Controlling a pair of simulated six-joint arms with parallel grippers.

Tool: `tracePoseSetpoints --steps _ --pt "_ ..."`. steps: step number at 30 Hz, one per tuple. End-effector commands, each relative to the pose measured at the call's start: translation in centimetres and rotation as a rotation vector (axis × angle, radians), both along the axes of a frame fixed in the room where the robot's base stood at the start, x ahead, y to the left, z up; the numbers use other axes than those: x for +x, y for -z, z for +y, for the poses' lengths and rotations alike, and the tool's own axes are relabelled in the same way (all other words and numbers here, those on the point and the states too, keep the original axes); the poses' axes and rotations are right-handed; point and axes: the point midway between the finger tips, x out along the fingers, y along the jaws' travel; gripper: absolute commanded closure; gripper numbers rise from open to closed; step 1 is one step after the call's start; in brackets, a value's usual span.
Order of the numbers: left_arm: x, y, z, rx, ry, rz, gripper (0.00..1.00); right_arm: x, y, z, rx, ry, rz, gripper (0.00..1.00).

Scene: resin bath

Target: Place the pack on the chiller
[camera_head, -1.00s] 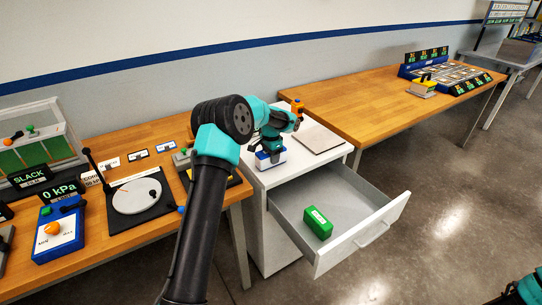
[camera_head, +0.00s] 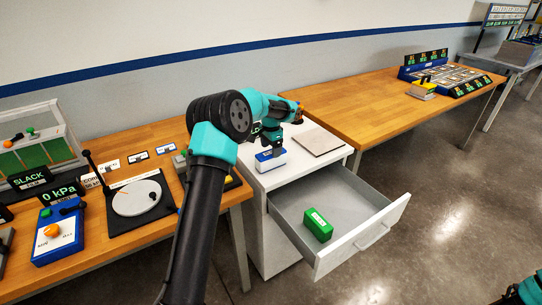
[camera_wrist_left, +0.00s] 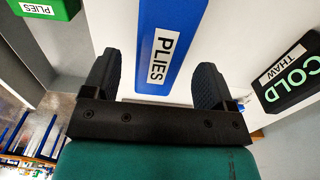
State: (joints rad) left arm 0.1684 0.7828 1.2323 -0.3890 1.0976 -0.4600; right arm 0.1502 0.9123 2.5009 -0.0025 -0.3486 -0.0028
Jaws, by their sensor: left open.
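A blue and white pack (camera_head: 270,160) stands on top of the white drawer cabinet (camera_head: 283,179). In the left wrist view the pack (camera_wrist_left: 165,45) is blue with a white PLIES label. My left gripper (camera_head: 268,145) is just above the pack, partly hidden by its own arm. In the wrist view its two open fingers (camera_wrist_left: 152,90) lie either side of the pack's near end, with gaps between. A green PLIES pack (camera_head: 318,226) lies in the open drawer. I cannot tell which surface is the chiller.
The drawer (camera_head: 358,244) is pulled out. A flat beige plate (camera_head: 318,140) lies on the cabinet top. A black COLD THAW sign (camera_wrist_left: 291,75) shows in the wrist view. The left bench holds a round dial plate (camera_head: 136,198). The right bench (camera_head: 370,100) is mostly clear.

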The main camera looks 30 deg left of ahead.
Motion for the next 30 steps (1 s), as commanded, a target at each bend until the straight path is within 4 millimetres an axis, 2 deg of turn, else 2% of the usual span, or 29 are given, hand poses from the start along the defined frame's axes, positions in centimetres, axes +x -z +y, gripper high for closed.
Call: tracePoseSetpoints --steps 1,6,12,30 --pt "0.1 -1.1 0.0 0.0 0.0 -0.004 0.21 0.0 0.0 0.0 0.0 0.0 0.0 0.57" --pt "0.1 -4.3 0.0 0.001 0.002 -0.003 0.21 0.0 0.0 0.0 0.0 0.0 0.0 0.57" --pt "0.0 -6.6 0.0 0.0 0.001 -0.001 0.21 0.0 0.0 0.0 0.0 0.0 0.0 0.57" --pt "0.0 -7.1 0.0 0.0 0.001 0.0 0.21 0.0 0.0 0.0 0.0 0.0 0.0 0.57"
